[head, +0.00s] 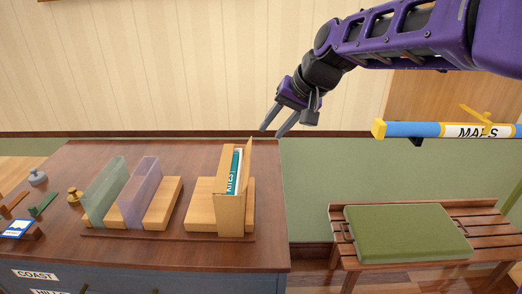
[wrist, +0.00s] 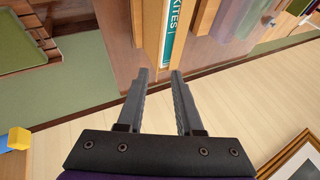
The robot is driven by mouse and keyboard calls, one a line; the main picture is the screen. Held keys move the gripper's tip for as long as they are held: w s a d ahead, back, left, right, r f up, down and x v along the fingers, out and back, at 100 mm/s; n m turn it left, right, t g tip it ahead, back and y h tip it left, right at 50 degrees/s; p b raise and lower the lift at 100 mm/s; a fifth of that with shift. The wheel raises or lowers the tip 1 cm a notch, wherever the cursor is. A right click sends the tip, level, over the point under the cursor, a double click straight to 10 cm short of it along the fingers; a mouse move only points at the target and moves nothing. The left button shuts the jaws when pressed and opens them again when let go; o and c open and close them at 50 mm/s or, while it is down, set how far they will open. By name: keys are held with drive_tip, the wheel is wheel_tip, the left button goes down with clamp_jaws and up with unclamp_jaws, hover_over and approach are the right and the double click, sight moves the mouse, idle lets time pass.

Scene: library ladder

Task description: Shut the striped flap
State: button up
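A bar banded in blue and yellow (head: 412,129), with a white MAPS label and a yellow lever, shows at the right in the head view. It may be the striped flap seen edge-on; I cannot tell whether it is open. A yellow end piece (wrist: 18,139) shows at the lower left in the wrist view. My gripper (head: 271,131) is left of the bar and apart from it, near the upright wooden holder. In the wrist view my gripper (wrist: 160,75) has its fingers apart with a narrow gap and nothing between them.
A wooden holder (head: 232,212) with a KITES book (head: 234,172) stands on the brown cabinet top (head: 140,160). Clear green (head: 99,193) and purple (head: 139,190) dividers stand left of it. A slatted bench (head: 345,263) with a green cushion (head: 405,235) is below the bar.

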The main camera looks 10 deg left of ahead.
sight(247, 161)
drive_tip(key=x, duration=1.3)
drive_tip(key=shift+f+b, duration=0.2)
drive_tip(key=shift+b, duration=0.25)
drive_tip(key=shift+w+a, duration=0.1)
drive_tip(key=shift+a, duration=0.05)
drive_tip(key=shift+c, duration=0.3)
clamp_jaws()
